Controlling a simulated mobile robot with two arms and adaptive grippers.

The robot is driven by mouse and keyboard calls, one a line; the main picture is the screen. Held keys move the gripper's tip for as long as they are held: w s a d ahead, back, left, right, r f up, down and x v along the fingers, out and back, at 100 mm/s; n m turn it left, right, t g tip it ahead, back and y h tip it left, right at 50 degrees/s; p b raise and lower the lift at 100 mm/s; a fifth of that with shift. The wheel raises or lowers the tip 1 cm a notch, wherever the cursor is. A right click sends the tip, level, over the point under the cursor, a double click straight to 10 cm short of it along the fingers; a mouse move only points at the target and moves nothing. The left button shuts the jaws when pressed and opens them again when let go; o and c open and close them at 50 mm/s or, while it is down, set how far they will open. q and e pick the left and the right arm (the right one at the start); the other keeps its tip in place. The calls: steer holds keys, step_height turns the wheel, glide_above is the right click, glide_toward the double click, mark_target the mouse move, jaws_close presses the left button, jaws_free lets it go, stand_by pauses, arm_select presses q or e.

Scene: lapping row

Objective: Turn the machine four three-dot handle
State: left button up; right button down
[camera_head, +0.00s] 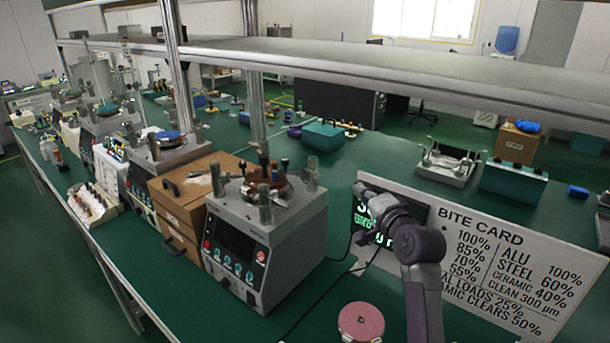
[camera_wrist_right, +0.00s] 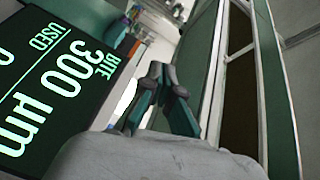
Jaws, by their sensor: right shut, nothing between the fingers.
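The nearest grey lapping machine (camera_head: 268,235) stands on the green bench, left of centre in the head view. Its sloped front has a dark screen (camera_head: 236,242) and several small teal-capped knobs (camera_head: 238,270). Dots on the handles are too small to make out, and no machine number is readable. My right gripper (camera_head: 364,190) is in front of a dark display beside the bite card, to the right of this machine and apart from it. In the wrist view the right gripper's fingers (camera_wrist_right: 164,72) are together and empty. My left gripper is out of view.
A white bite card (camera_head: 490,255) stands right of my arm. The display (camera_wrist_right: 60,75) reads 300 µm in the wrist view. A pink disc (camera_head: 361,321) lies at the front. A shelf (camera_head: 380,62) spans overhead.

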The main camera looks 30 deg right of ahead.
steer(key=p, duration=0.4)
glide_toward(312, 170)
steer(key=w+d, duration=0.2)
steer(key=w, duration=0.1)
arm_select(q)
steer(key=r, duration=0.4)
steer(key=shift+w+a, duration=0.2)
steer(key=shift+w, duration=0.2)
arm_select(e)
steer(key=shift+s+r+m, duration=0.1)
steer(key=shift+r+m, duration=0.2)
steer(key=shift+r, duration=0.05)
